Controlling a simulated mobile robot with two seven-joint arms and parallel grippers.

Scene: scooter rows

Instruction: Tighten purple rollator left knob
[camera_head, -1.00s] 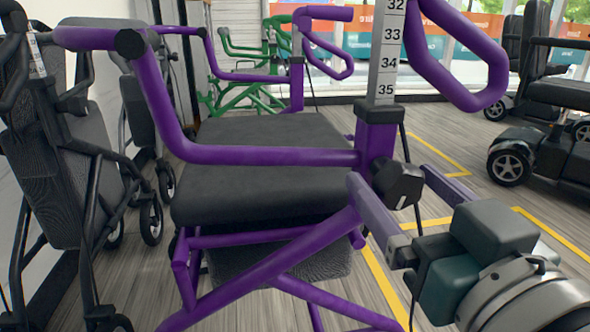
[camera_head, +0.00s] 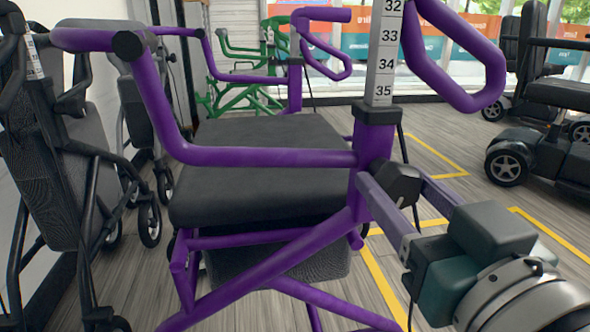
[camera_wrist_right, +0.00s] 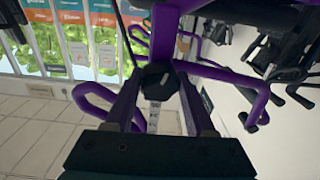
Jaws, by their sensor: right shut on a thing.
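The purple rollator (camera_head: 265,157) stands in the middle of the head view, with a dark padded seat (camera_head: 260,195). A black faceted knob (camera_head: 398,186) sits on its upright, below the grey numbered height scale (camera_head: 386,60). My right gripper (camera_head: 388,179) is shut on this knob, one finger on each side. The scale reads 35 just above the black collar. My left gripper is not in view.
Dark folded rollators (camera_head: 70,150) stand along the left wall. A green rollator (camera_head: 250,75) is behind the purple one. A black mobility scooter (camera_head: 545,140) stands at the right. Open wooden floor with yellow lines (camera_head: 440,155) lies between.

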